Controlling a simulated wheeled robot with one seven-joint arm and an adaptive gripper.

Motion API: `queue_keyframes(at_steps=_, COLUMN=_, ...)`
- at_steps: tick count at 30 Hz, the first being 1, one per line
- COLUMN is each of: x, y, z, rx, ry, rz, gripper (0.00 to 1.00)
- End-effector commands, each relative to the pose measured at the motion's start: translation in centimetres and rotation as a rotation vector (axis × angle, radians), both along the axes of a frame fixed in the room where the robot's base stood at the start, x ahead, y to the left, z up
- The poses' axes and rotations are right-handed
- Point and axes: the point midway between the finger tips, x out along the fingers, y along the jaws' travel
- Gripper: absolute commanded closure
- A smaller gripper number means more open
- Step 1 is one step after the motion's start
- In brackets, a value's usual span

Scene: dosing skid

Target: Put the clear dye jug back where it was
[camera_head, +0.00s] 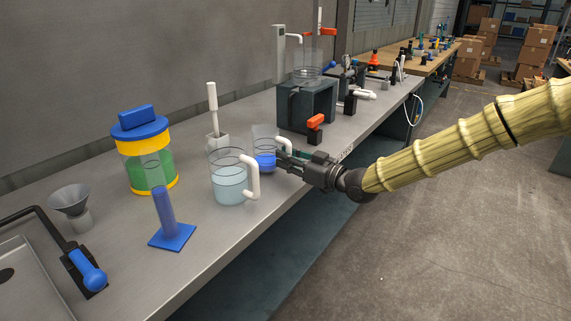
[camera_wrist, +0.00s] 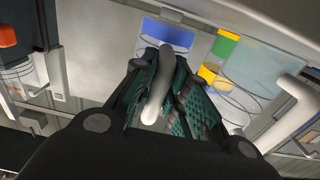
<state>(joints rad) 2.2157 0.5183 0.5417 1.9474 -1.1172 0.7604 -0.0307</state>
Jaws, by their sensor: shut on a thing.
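The clear dye jug (camera_head: 264,147) is a see-through beaker with deep blue liquid in its bottom, near the bench's front edge. It looks upright. I cannot tell whether its base touches the bench. My gripper (camera_head: 283,160) is at its right side, closed around its handle. In the wrist view the fingers (camera_wrist: 158,90) press on both sides of the pale handle (camera_wrist: 162,72), with the blue liquid (camera_wrist: 168,35) beyond.
A larger jug (camera_head: 229,185) of pale blue liquid stands close at left, its white handle toward my gripper. A white post holder (camera_head: 217,143) stands behind. A dark stand (camera_head: 306,105) and an orange-handled valve (camera_head: 315,128) are to the right. Bare bench lies in front of the blue cylinder (camera_head: 165,215).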

Motion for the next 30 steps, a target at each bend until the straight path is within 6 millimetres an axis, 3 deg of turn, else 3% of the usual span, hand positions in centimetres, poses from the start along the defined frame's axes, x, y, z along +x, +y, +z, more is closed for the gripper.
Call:
queue_keyframes(at_steps=3, x=0.00, y=0.02, z=-1.13, rx=0.000, ry=-0.001, rz=0.000, gripper=1.00)
queue_keyframes(at_steps=16, x=0.00, y=0.02, z=-1.60, rx=-0.001, ry=-0.001, rz=0.000, gripper=1.00)
queue_keyframes(at_steps=17, x=-0.01, y=0.01, z=-1.55, rx=-0.001, ry=-0.001, rz=0.000, gripper=0.79)
queue_keyframes(at_steps=20, x=0.00, y=0.01, z=-1.54, rx=-0.001, ry=-0.001, rz=0.000, gripper=0.63)
queue_keyframes(at_steps=30, x=0.00, y=-0.01, z=-1.29, rx=0.000, ry=-0.001, rz=0.000, gripper=0.63)
